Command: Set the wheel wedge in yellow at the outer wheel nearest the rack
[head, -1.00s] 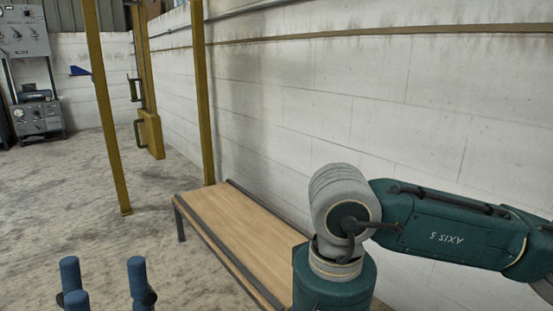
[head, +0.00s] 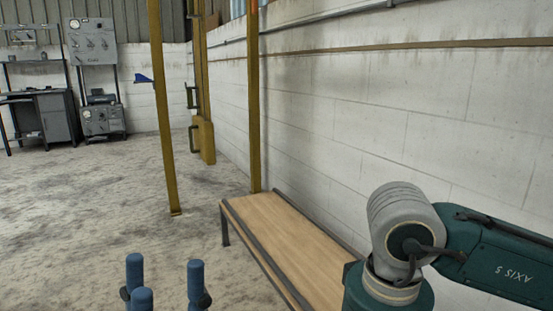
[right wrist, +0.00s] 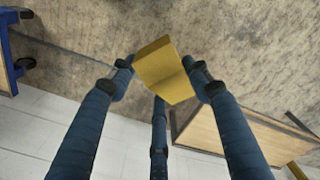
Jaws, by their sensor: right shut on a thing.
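The yellow wheel wedge (right wrist: 165,72) is in the right wrist view, held between the blue fingers of my right gripper (right wrist: 163,75). The gripper is shut on it, and the wedge is above the floor. At the top left of that view is a blue frame (right wrist: 8,45) with dark wheels; one wheel (right wrist: 25,63) shows, apart from the wedge. Most of this frame is cut off. In the head view my left gripper (head: 166,272) shows at the bottom, fingers upright, apart and empty. My right gripper is out of the head view. I cannot make out which wheel is nearest the rack.
A low wooden bench (head: 285,235) stands along the white block wall (head: 400,110); it also shows in the right wrist view (right wrist: 225,125). Yellow posts (head: 163,130) stand beyond it. Grey cabinets (head: 55,115) stand at the back left. The concrete floor (head: 90,210) at left is open.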

